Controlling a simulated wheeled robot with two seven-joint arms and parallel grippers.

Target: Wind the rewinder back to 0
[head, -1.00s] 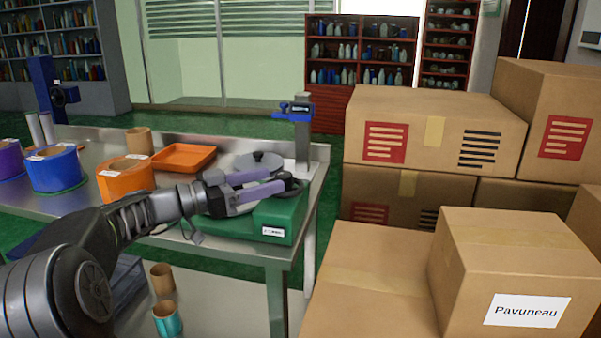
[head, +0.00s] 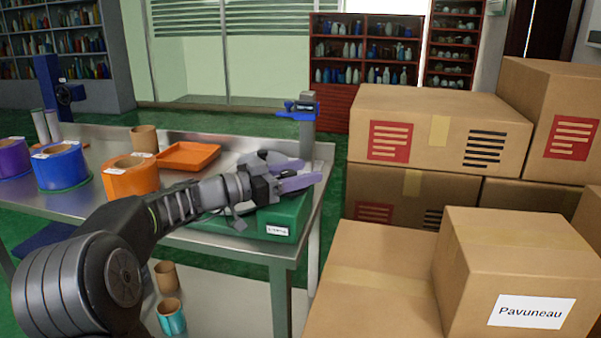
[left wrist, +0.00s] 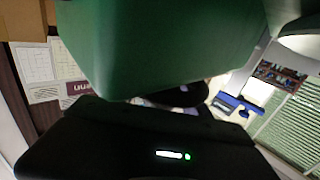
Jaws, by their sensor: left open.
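The rewinder's green base (head: 290,216), with a small white label, sits at the right end of the steel table. My left gripper (head: 308,172) is over it with its two purple-grey fingers apart and nothing seen between them. The gripper and wrist hide most of the rewinder's top, so its disc, crank and any scale cannot be read. In the left wrist view a large green body (left wrist: 165,45), which looks like the base, fills the top, and a dark rounded part (left wrist: 182,95) shows below it. I cannot tell whether a finger touches the rewinder. My right gripper is not in view.
A blue-topped post (head: 303,108) stands behind the rewinder. An orange tray (head: 188,156), a brown core (head: 144,139) and orange (head: 131,180), blue (head: 62,170) and purple (head: 12,160) rolls stand left on the table (head: 95,205). Stacked cardboard boxes (head: 435,125) fill the right.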

